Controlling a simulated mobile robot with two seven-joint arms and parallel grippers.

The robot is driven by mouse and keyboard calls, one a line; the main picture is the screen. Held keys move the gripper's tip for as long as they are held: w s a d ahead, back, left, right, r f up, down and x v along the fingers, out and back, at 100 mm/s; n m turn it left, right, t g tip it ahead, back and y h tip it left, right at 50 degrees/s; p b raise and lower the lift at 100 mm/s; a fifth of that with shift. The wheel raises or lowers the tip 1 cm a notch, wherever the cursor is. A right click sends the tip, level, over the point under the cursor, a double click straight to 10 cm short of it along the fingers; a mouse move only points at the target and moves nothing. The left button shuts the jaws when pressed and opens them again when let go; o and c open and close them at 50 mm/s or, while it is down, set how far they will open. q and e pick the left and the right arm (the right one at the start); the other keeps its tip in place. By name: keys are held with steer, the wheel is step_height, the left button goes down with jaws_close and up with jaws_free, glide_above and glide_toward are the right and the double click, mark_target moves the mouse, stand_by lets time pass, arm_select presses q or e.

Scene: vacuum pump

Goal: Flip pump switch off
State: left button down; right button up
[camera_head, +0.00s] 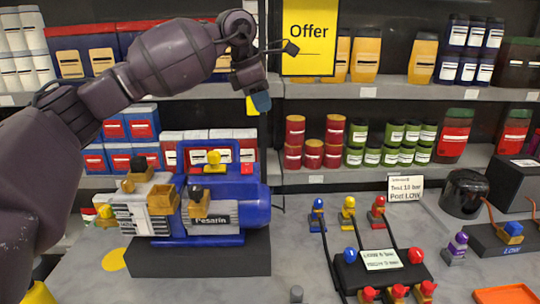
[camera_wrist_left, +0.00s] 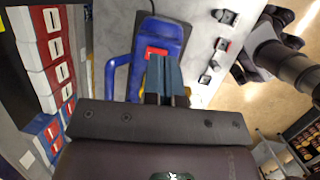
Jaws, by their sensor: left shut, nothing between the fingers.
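The blue vacuum pump (camera_head: 255,205) stands on a black base on the grey counter in the head view, with a silver block at its left and a "Pesarin" label. A small red switch (camera_head: 247,168) sits on its top right; in the wrist view the red switch (camera_wrist_left: 157,52) shows on the blue body, just past the fingertips. My left gripper (camera_head: 261,101) is shut and empty, pointing down above the switch, with a clear gap in the head view. The shut fingers (camera_wrist_left: 164,77) also show in the left wrist view. I cannot tell the switch's position.
Shelves with cans, boxes and a yellow Offer sign (camera_head: 309,38) stand close behind. Blue, yellow and red valves (camera_head: 348,213) and a black manifold box (camera_head: 378,270) stand right of the pump. A blue handle frame (camera_head: 208,148) rises from the pump. A dark arm shows in the wrist view.

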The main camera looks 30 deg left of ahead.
mark_target(247, 164)
arm_select(q)
steer(key=a+y, duration=0.1)
steer(key=s+a+g+y, duration=0.2)
steer(key=shift+a+f+m, duration=0.25)
steer(key=shift+f+m, duration=0.05)
steer(key=shift+f, duration=0.1)
arm_select(e)
steer(key=shift+s+d+f, duration=0.25)
steer(key=shift+s+d, duration=0.1)
steer(key=shift+s, duration=0.1)
arm_select(q)
steer(key=f, duration=0.4)
steer(key=w+f+p, duration=0.1)
steer(key=f, duration=0.8)
steer(key=shift+w+a, duration=0.2)
steer(key=shift+a, duration=0.2)
steer(key=shift+f, duration=0.45)
arm_select(e)
steer(key=shift+r, duration=0.8)
arm_select(q)
steer(key=shift+f, duration=0.1)
arm_select(e)
steer(key=shift+w, duration=0.2)
